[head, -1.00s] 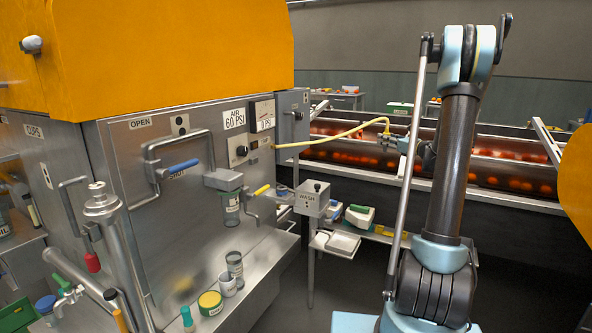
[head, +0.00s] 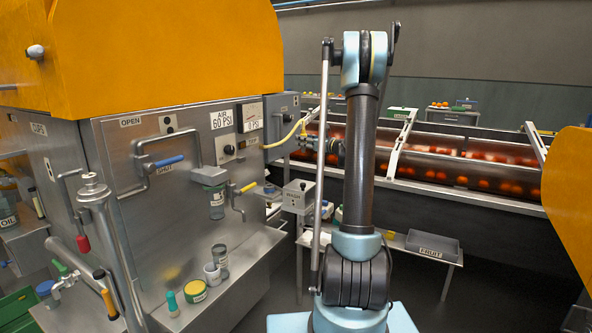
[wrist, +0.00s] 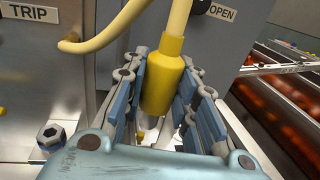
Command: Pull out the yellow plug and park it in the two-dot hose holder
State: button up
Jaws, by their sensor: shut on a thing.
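The yellow plug (wrist: 162,82) is between the blue-padded fingers of my gripper (wrist: 160,112) in the wrist view, with its narrower tip pointing down and away from the socket panel. Its yellow hose (wrist: 105,35) rises from the plug and loops back to the panel beside the TRIP label. In the head view my gripper (head: 338,150) is just right of the machine's side box, and the yellow hose (head: 285,140) runs from the panel to it.
The grey side box (head: 284,118) with a knob stands close to my gripper's left. An orange fruit conveyor (head: 440,165) runs behind. A low table with a FRUIT tray (head: 433,245) is at right. The 0 PSI gauge (head: 252,113) is on the panel.

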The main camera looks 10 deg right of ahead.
jog(key=w+f, duration=1.5)
jog(key=f, duration=0.2)
jog(key=shift+d+f, duration=0.2)
jog(key=shift+f, duration=0.15)
jog(key=shift+w+f, duration=0.1)
jog(key=shift+f, duration=0.05)
jog(key=shift+f, duration=2.75)
jog(key=shift+f, duration=1.95)
jog(key=o, duration=1.2)
